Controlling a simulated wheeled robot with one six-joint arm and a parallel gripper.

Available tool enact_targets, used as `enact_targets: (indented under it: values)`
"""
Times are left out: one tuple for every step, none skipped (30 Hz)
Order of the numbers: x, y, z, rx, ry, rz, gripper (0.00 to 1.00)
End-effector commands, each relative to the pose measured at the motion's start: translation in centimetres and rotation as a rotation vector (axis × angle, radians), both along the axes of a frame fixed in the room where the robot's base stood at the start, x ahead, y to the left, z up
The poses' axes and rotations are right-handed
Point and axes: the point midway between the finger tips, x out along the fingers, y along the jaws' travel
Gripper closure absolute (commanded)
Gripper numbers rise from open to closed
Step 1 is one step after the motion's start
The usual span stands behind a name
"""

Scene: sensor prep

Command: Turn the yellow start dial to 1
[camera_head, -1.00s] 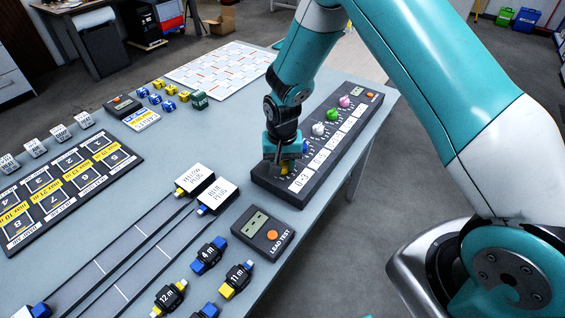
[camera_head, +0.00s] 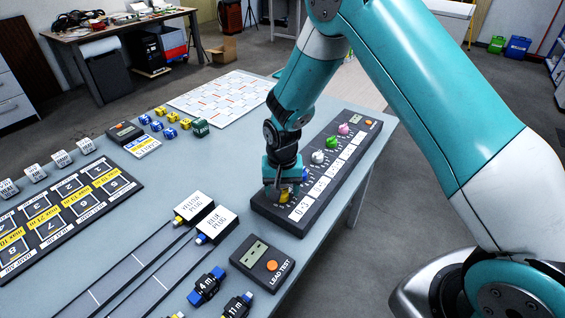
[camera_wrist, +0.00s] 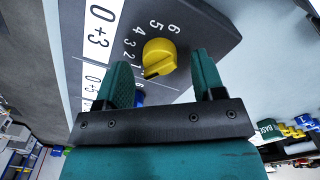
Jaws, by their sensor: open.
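My gripper (camera_head: 281,188) is over the dial, pointing down. In the wrist view my gripper (camera_wrist: 162,62) is open, with one finger on each side of the dial and a gap to both.
White (camera_head: 318,157), green (camera_head: 331,142) and pink (camera_head: 344,129) knobs stand farther along the panel. A blue thing is partly hidden behind a finger. A lead tester (camera_head: 262,262) and two plugs stand nearby on the table. Small cubes and a numbered board lie to the left.

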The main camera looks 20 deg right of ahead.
Motion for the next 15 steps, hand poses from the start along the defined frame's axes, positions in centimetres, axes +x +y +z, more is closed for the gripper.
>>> enact_targets:
  values:
    - [0.1, 0.0, 0.9, 0.001, -0.004, 0.000, 0.37]
    - [0.1, 0.0, 1.6, 0.001, -0.006, 0.000, 0.37]
    - [0.1, 0.0, 2.5, 0.002, -0.007, 0.000, 0.37]
    - [0.1, 0.0, 3.2, 0.002, -0.007, 0.000, 0.37]
    - [0.1, 0.0, 4.0, 0.002, -0.007, 0.000, 0.37]
    - [0.1, 0.0, 5.1, 0.002, -0.008, 0.000, 0.37]
    - [0.1, 0.0, 5.9, 0.002, -0.007, 0.000, 0.37]
    - [0.1, 0.0, 6.6, 0.002, -0.007, 0.000, 0.37]
    - [0.1, 0.0, 7.7, 0.002, -0.007, 0.000, 0.37]
    - [0.1, 0.0, 8.5, 0.002, -0.007, 0.000, 0.37]
    - [0.1, 0.0, 9.2, 0.001, -0.006, 0.000, 0.37]
    - [0.1, 0.0, 10.2, 0.002, -0.007, 0.000, 0.37]
    - [0.1, 0.0, 10.9, 0.002, -0.007, 0.000, 0.37]
    - [0.1, 0.0, 11.6, 0.001, -0.006, 0.000, 0.37]
    - [0.1, 0.0, 12.4, 0.001, -0.006, 0.000, 0.37]
